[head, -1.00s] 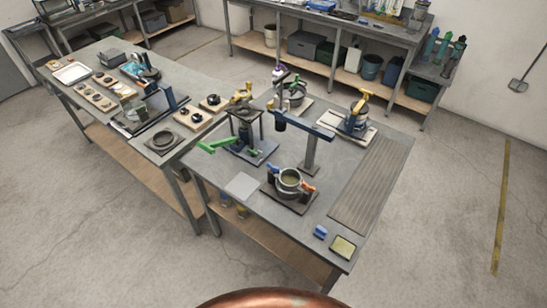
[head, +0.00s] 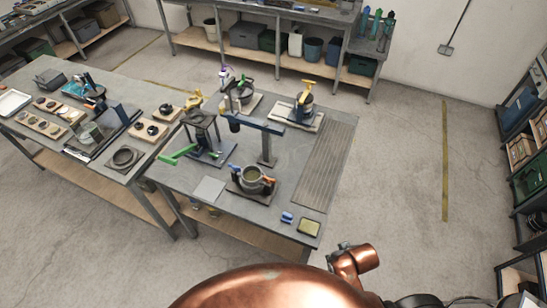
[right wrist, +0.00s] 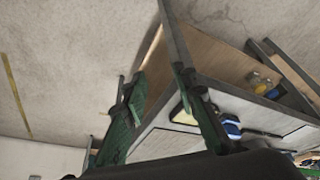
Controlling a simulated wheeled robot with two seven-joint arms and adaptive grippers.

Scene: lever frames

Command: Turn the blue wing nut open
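In the head view, a round pot-like vessel (head: 253,181) sits on a dark base on the near grey workbench. A small blue part (head: 233,169) stands at its left and an orange part (head: 270,182) at its right. The blue part may be the wing nut; it is too small to tell. My right gripper (right wrist: 158,72) shows in the right wrist view with two green fingers spread apart and nothing between them. It is near a corner of the bench, apart from the vessel. My left gripper is in neither current view.
The near bench (head: 210,189) also carries a green lever (head: 176,155), a blue-armed post (head: 268,147), a small blue object (head: 287,217) and a yellowish pad (head: 309,227). A second bench (head: 70,165) adjoins left. Shelves (head: 520,150) stand right. Open floor lies between.

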